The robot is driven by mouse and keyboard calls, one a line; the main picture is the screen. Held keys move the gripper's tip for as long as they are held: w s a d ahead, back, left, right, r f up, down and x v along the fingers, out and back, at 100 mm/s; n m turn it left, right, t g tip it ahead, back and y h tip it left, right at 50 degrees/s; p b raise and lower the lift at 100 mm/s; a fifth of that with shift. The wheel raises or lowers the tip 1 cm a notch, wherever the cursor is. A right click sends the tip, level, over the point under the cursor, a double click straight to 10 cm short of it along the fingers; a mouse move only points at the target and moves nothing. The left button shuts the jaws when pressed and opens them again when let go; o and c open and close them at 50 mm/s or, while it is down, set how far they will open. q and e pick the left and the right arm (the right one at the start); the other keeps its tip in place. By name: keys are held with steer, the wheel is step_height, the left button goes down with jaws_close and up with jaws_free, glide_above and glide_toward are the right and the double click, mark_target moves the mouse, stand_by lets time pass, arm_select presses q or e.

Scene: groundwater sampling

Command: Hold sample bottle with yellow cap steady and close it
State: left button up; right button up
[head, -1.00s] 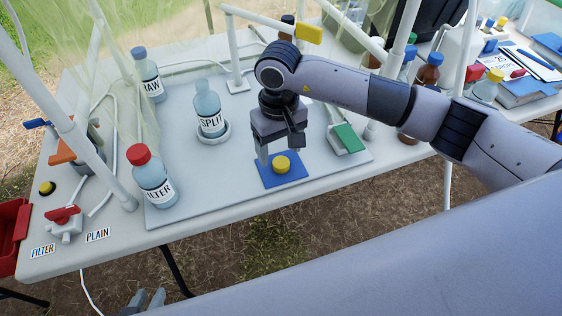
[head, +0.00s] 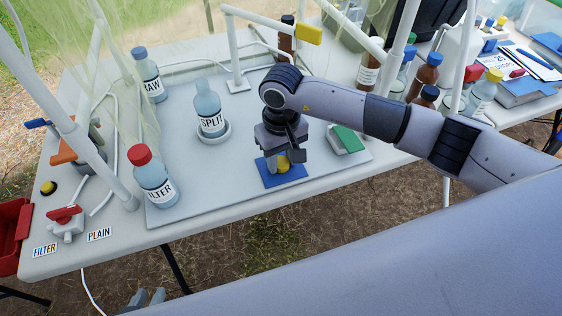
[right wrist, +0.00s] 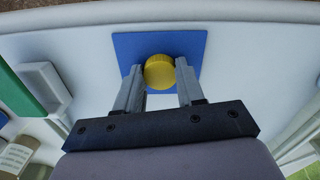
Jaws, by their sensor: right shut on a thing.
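The yellow cap (head: 283,165) is at the blue mat (head: 296,176) near the front of the table. My right gripper (head: 279,163) is over the mat, pointing down, with its fingers shut on the cap's sides. The right wrist view shows the cap (right wrist: 160,71) between the fingertips (right wrist: 159,80). The clear SPLIT bottle (head: 208,104) stands upright in a round white holder (head: 226,134), left of my right gripper. No coloured cap shows on its neck. My left gripper (head: 148,298) is low at the bottom edge, apart from the table, fingertips apart and empty.
The red-capped FILTER bottle (head: 155,178) stands front left and the blue-capped RAW bottle (head: 147,75) behind it. A green-topped block (head: 347,139) is right of the mat. White posts and a yellow-ended bar (head: 308,34) rise from the table. Several bottles stand at the right.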

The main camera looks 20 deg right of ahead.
mark_target(281, 162)
arm_select(q)
steer(key=shift+d+f+b, duration=0.1)
steer(key=shift+d+b, duration=0.05)
steer(key=shift+b, duration=0.2)
arm_select(e)
step_height(281, 162, up, 10)
arm_select(q)
steer(key=shift+o, duration=0.3)
